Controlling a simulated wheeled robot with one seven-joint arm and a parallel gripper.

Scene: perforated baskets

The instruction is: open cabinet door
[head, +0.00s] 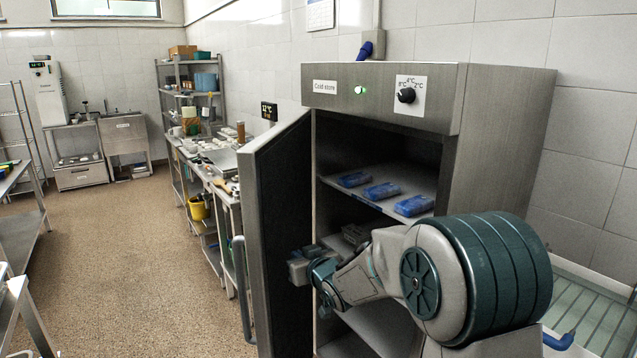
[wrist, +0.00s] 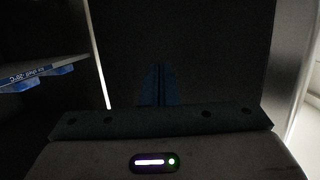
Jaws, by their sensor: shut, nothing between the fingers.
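The cold store cabinet (head: 380,86) stands at the right of the head view. Its door (head: 280,235) is swung wide open to the left, with a long vertical handle (head: 241,290) on its outer face. My gripper (head: 298,268) is at the inner side of the door, in the opening. Whether it touches the door cannot be told. In the wrist view my gripper's fingers (wrist: 158,85) are together and empty, in front of the dark inner door panel (wrist: 200,40).
Blue packs (head: 382,191) lie on a shelf inside the cabinet; a shelf edge (wrist: 40,72) shows at the left of the wrist view. A cluttered steel bench (head: 222,180) stands behind the door. The speckled floor (head: 130,260) at left is clear.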

